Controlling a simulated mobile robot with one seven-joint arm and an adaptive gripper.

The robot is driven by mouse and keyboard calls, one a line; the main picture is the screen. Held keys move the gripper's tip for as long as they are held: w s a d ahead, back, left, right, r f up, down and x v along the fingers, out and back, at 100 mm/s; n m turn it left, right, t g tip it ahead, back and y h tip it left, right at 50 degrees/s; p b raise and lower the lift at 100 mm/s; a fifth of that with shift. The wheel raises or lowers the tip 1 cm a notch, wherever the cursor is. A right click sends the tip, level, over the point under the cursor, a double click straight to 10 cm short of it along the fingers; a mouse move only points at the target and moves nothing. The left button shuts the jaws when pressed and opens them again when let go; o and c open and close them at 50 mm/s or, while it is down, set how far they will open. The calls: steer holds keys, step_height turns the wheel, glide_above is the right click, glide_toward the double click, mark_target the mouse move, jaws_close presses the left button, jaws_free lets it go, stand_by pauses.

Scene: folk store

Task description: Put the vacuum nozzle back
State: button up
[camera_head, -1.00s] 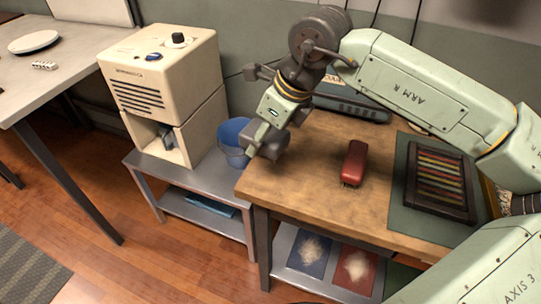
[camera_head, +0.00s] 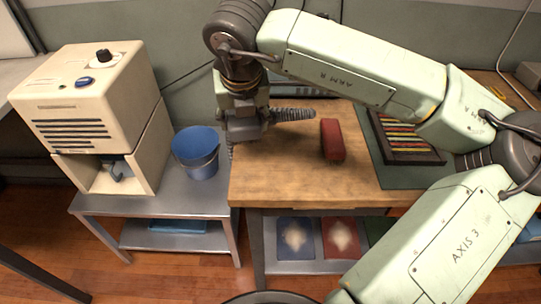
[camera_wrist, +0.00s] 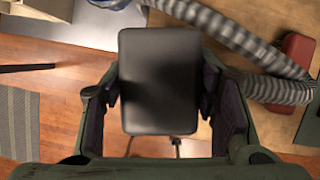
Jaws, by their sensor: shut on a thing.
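In the wrist view my gripper (camera_wrist: 158,92) is shut on a dark, flat, rounded-rectangular piece, the vacuum nozzle (camera_wrist: 158,60). A grey ribbed hose (camera_wrist: 235,35) runs beside it toward the right; its join to the nozzle is hidden. In the head view my gripper (camera_head: 243,128) hangs over the left edge of the wooden workbench, with the hose (camera_head: 293,114) to its right. The nozzle is hard to make out there. A beige machine (camera_head: 85,95) stands left of my gripper, with an open lower bay holding a blue-grey bracket (camera_head: 118,170).
A blue bucket (camera_head: 196,158) stands on the metal stand (camera_head: 190,203) between the machine and the workbench (camera_head: 285,180). A red brush-like block (camera_head: 332,140) and a tray of coloured sticks (camera_head: 405,147) on a green mat (camera_head: 400,176) lie on the workbench.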

mark_target(275, 151)
steer(key=w+d+r+m+h, duration=0.1)
steer(key=w+d+m+h, duration=0.1)
steer(key=d+m, duration=0.4)
steer(key=shift+m+h, duration=0.3)
steer(key=shift+m, duration=0.1)
steer(key=f, duration=0.3)
steer(key=f+p, duration=0.1)
steer(key=f, duration=0.2)
steer(key=f+p, duration=0.1)
steer(key=f, duration=0.2)
steer(key=shift+s+f, duration=0.25)
steer(key=shift+f, duration=0.1)
steer(key=shift+f+g, duration=0.15)
steer(key=shift+g, duration=0.15)
steer(key=o, duration=1.1)
steer(key=shift+r, duration=0.2)
steer(key=b+v, duration=0.2)
steer(key=v, duration=1)
steer(key=shift+s, duration=0.1)
